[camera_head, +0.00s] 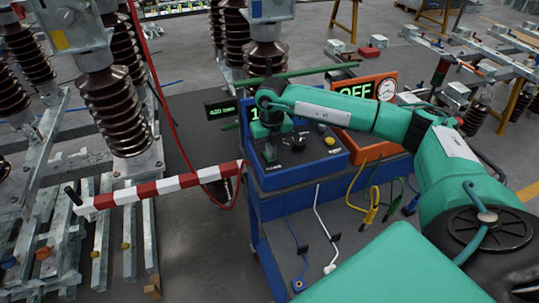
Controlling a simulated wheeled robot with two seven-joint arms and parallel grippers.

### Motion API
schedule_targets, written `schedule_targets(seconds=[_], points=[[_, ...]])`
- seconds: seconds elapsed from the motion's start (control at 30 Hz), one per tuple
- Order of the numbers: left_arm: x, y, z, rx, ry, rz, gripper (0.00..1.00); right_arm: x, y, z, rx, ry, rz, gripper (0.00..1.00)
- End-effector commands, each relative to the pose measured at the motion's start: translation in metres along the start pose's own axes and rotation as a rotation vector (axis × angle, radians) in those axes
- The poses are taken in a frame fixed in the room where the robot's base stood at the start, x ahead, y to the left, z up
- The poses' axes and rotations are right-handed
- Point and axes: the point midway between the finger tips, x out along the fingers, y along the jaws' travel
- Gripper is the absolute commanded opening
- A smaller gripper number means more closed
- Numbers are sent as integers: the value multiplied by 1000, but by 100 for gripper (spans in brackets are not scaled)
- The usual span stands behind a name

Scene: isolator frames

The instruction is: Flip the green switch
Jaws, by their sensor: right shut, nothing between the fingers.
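A blue control box (300,174) stands on a blue cart, with a yellow button (330,141) and a black knob (299,142) on its sloped panel. My right arm reaches in from the right across the box. My right gripper (269,153) points down over the left part of the panel, shut and empty. It covers that part and much of the box's display. I cannot make out a green switch apart from the green gripper, and cannot tell whether the gripper touches the panel. My left gripper is out of view.
An orange box (378,146) with an OFF display stands right of the blue box. A small black display (221,109) is at its left. A red-and-white striped bar (160,187) juts out at left, near tall brown insulators (127,115). Cables (371,207) hang at the cart's front.

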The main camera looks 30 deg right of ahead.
Motion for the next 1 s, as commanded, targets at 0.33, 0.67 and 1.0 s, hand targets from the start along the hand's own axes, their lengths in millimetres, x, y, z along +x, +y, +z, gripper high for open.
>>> schedule_targets(seconds=[0.33, 0.67, 1.0], points=[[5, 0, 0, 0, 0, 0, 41, 6, 0, 0, 0, 0, 0, 0], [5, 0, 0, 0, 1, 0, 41, 6, 0, 0, 0, 0, 0, 0], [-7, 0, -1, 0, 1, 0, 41, -18, 0, 0, 0, -1, 0, 0]])
